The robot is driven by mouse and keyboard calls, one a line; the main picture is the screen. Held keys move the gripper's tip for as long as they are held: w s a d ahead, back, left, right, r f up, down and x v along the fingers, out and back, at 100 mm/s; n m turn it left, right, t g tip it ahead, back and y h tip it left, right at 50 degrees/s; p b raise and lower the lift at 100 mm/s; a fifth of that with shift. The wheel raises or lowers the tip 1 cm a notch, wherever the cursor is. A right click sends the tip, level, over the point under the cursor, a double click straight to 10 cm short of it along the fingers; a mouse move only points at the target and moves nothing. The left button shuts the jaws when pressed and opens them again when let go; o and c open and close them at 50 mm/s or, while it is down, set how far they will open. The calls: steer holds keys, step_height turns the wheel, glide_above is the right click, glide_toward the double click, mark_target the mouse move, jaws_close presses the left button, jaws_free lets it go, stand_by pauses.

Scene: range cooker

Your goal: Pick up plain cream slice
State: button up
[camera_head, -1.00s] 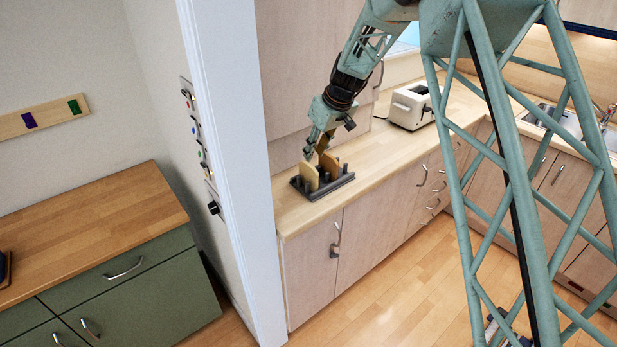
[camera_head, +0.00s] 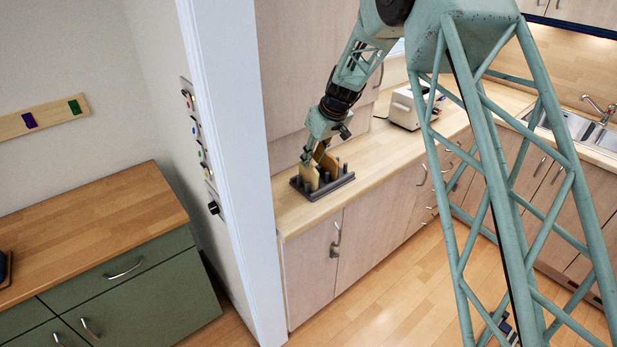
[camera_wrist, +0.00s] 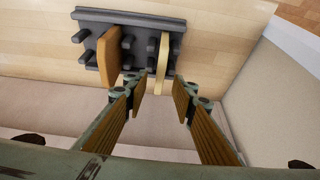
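The plain cream slice (camera_wrist: 173,62) stands upright in a dark grey rack (camera_wrist: 140,22) on the counter. In the head view it is the nearer left slice (camera_head: 309,177), partly covered by my gripper. A browner slice (camera_wrist: 109,58) stands in the same rack, to the left in the wrist view. My gripper (camera_wrist: 161,90) is open, with one finger on each side of the cream slice's near end. A gap shows between the fingers and the slice; I cannot tell whether either touches. In the head view my gripper (camera_head: 312,160) is at the top of the slices.
The rack has several upright pegs beside the slices. A white toaster (camera_head: 405,108) stands farther back on the wooden counter (camera_head: 385,160). A white wall edge (camera_head: 235,170) stands left of the counter. The counter between rack and toaster is clear.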

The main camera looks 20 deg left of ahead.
mark_target(308, 176)
steer(key=shift+x, duration=2.35)
steer(key=shift+c, duration=0.2)
jaws_close()
